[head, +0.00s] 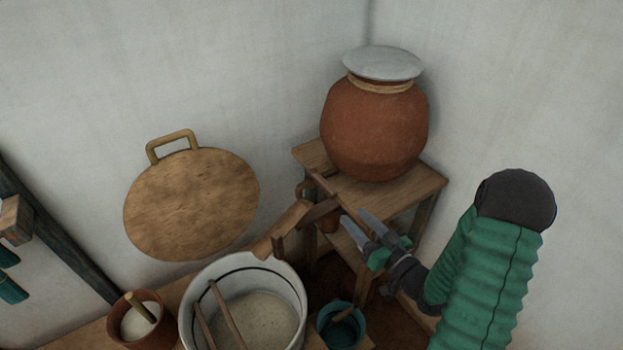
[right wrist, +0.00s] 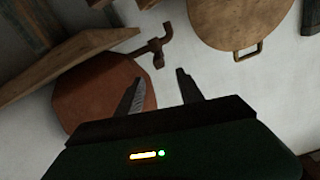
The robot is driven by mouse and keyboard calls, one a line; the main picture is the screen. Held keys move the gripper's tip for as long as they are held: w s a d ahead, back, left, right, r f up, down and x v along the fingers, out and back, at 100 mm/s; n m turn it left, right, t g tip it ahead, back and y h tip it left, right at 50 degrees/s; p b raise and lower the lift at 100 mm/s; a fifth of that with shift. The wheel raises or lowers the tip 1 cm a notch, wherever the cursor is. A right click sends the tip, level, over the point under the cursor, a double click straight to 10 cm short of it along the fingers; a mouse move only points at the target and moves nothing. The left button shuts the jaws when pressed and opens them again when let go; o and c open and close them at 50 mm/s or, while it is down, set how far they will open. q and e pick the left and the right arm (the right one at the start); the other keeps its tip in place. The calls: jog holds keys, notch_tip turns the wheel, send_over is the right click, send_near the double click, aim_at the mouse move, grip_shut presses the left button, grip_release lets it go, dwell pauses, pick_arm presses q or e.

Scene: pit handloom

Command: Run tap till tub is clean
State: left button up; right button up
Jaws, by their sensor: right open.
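A large clay pot (head: 375,130) with a pale lid stands on a wooden stand (head: 425,182). A small wooden tap (head: 304,189) shows at its lower left; it also shows in the right wrist view (right wrist: 155,47) beside the pot (right wrist: 98,92). A wooden trough (head: 288,228) slopes from below the tap to the rim of the white tub (head: 297,285). The tub holds cloudy, beige liquid and two sticks. My right gripper (head: 354,224) is open and empty, in front of the stand, right of the tap and apart from it. My left gripper is not in view.
A round wooden board (head: 190,205) with a handle leans at the wall. A brown pot (head: 120,325) with pale contents stands left of the tub, a teal pot (head: 340,335) right of it. A dark beam (head: 60,235) crosses the left. The wall corner is close behind the stand.

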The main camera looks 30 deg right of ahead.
send_near(322, 183)
jog(key=w+a, duration=0.1)
jog(key=w, duration=0.3)
jog(key=w+d+p, duration=0.1)
jog(key=w, duration=0.1)
jog(key=w+f, duration=0.1)
jog(key=w, duration=0.2)
jog(key=shift+d+f, duration=0.1)
jog(key=shift+d, duration=0.3)
jog(key=shift+w+a, duration=0.15)
jog(key=shift+w, duration=0.2)
jog(key=shift+w+a, duration=0.15)
jog(key=shift+a, duration=0.55)
jog(key=shift+c, duration=1.8)
jog(key=shift+d, duration=0.5)
grip_shut()
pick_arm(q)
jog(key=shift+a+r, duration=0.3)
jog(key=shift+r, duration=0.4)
pick_arm(e)
jog(key=shift+a, duration=0.15)
